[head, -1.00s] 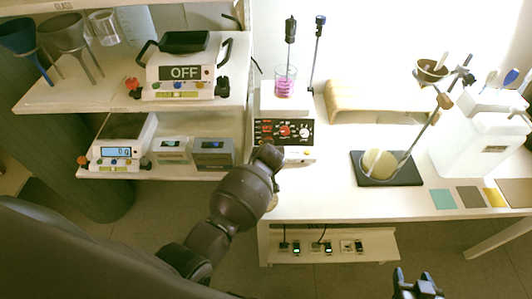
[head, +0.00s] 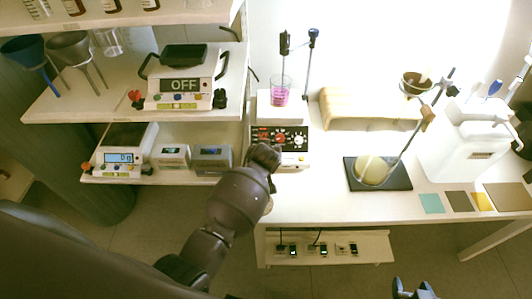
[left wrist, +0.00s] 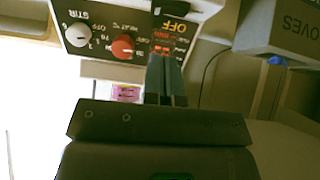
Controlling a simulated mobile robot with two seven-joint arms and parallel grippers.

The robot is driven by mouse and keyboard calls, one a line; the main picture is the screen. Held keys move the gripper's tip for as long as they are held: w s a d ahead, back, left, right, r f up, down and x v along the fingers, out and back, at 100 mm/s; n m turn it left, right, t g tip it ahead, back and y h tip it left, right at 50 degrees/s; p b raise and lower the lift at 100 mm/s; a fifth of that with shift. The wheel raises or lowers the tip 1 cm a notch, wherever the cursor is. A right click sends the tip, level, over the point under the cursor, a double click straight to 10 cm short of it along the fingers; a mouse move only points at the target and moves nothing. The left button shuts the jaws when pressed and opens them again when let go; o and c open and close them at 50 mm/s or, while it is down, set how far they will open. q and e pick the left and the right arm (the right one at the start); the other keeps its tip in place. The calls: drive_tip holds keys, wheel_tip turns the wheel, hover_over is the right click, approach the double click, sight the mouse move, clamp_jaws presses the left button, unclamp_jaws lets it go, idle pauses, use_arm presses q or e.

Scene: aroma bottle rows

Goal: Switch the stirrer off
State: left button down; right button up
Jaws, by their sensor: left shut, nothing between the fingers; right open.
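The stirrer (head: 292,161) stands at the left end of the white bench, its dark front panel facing me. A beaker of pink liquid (head: 280,92) sits on its top plate. In the left wrist view, the panel shows a white STIR knob (left wrist: 77,36), a red HEAT knob (left wrist: 122,47), a lit red display (left wrist: 164,46) and a black part beside an OFF label (left wrist: 176,9). My left gripper (left wrist: 165,62) is shut and empty, its tips in front of the display end of the panel; contact cannot be told. My right gripper (head: 412,288) is open at the bottom edge, away from the bench.
Shelves on the left hold a device marked OFF (head: 180,86), a balance (head: 122,160) and small boxes. A wooden stand (head: 370,110), a flask on a dark base (head: 385,184) and a white container (head: 465,140) stand to the right. A GLOVES box (left wrist: 285,28) is near my left gripper.

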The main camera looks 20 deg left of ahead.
use_arm(q)
drive_tip(key=v, duration=0.7)
drive_tip(key=shift+s+r, duration=0.1)
drive_tip(key=shift+r, duration=0.05)
idle(0.4)
wheel_tip(320, 180, up, 5)
drive_tip(key=w+m+t+h, duration=0.2)
drive_tip(key=m+t, duration=0.1)
drive_tip(key=s+a+f, duration=0.3)
drive_tip(key=s+a, duration=0.1)
drive_tip(key=s, duration=0.4)
drive_tip(key=s+a+f+m+b, duration=0.1)
drive_tip(key=s+a+f, duration=0.3)
drive_tip(key=s, duration=0.5)
drive_tip(key=s+a+f, duration=0.4)
drive_tip(key=s, duration=0.5)
drive_tip(key=shift+a+f, duration=0.2)
drive_tip(key=shift+a, duration=0.15)
